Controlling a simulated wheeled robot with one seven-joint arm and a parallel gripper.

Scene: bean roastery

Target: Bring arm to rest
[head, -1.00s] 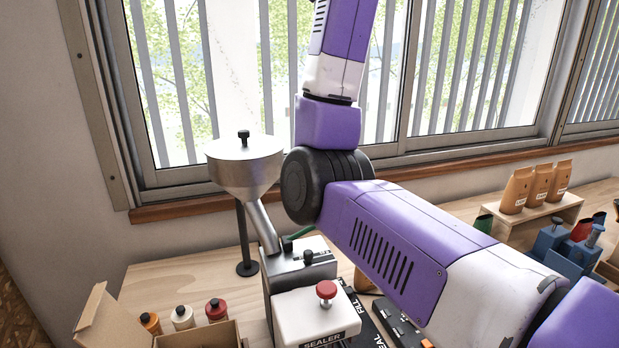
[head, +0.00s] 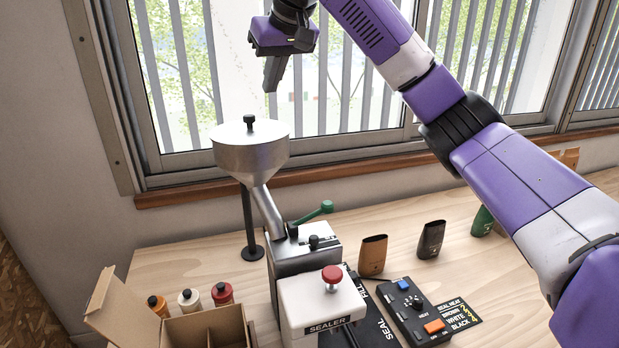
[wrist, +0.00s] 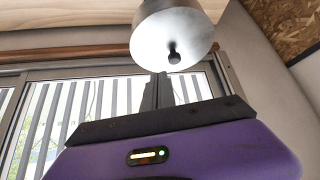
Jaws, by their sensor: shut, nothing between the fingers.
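My gripper (head: 271,76) is in the air in front of the window, above and slightly right of the metal hopper (head: 250,152) in the head view. Its fingers are together, with nothing between them. In the wrist view the closed fingers (wrist: 157,90) show at the middle, and the hopper, with its black knob, is beyond them. My purple and white arm rises from the lower right, bends near the window and reaches left. The gripper appears apart from the hopper.
Below are the sealer (head: 320,300) with a red button, a heat control box (head: 412,310), a brown pouch (head: 373,256) and a black pouch (head: 430,240). An open cardboard box (head: 205,328) and several small bottles (head: 222,294) stand at left. The window (head: 350,90) is close behind.

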